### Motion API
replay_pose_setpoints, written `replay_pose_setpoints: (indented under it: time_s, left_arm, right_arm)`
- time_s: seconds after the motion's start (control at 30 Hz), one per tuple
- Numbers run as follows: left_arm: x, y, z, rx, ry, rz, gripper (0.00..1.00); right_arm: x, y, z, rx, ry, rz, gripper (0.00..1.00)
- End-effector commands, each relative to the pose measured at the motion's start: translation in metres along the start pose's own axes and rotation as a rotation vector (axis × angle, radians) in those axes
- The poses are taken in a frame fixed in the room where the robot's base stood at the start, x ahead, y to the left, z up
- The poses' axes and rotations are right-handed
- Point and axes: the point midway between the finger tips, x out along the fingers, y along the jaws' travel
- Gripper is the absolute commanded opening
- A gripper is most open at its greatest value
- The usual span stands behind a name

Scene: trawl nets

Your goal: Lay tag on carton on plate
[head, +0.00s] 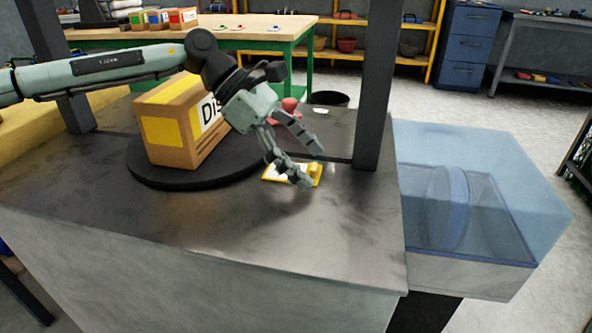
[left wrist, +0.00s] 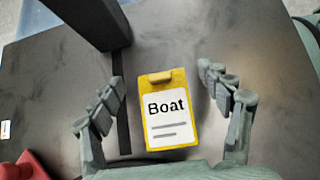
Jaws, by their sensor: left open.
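The tag is a yellow piece with a white label reading "Boat"; in the left wrist view the tag (left wrist: 171,138) lies between my spread fingers, with a raised yellow lip at its far end. In the head view the tag (head: 317,170) lies on the dark tabletop, partly covered by my fingers. My left gripper (head: 311,167) is open and empty just above it. The brown carton (head: 172,157) has yellow patches and a white label, partly hidden by my arm. It stands upright on the round black plate (head: 150,180), left of the gripper. My right gripper is out of view.
A dark post (head: 374,80) rises behind the tag, and another post (head: 50,70) stands at the left. A red object (head: 288,108) sits behind my gripper. A translucent blue box (head: 480,190) stands right of the table. The front of the tabletop is clear.

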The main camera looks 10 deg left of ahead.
Motion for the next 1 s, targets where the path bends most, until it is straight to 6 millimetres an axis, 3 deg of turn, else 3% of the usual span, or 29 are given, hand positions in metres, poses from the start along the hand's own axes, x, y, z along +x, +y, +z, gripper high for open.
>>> replay_pose_setpoints:
  time_s: [0.23,0.6,0.77,0.83,0.87,1.0]
  left_arm:
    - [0.0022,0.0002,0.0003,0.001,0.0,0.001,0.78]
    - [0.0019,0.0002,0.0002,0.001,0.0,0.001,0.32]
    - [0.002,0.0001,0.0,0.0,0.0,0.001,0.29]
    - [0.0022,0.0,-0.0003,0.0,0.0,0.0,0.08]
    - [0.0023,0.0,-0.0004,0.0,0.001,0.0,0.04]
    - [0.0026,-0.0002,-0.0009,0.0,0.002,-0.001,0.0]
  right_arm:
    - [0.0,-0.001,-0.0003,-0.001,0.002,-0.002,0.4]
    - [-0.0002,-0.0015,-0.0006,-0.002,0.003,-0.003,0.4]
    - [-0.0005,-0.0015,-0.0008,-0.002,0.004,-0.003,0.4]
    - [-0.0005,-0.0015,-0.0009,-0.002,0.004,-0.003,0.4]
    - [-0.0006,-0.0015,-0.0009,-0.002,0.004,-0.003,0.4]
    - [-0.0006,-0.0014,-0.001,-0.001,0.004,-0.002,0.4]
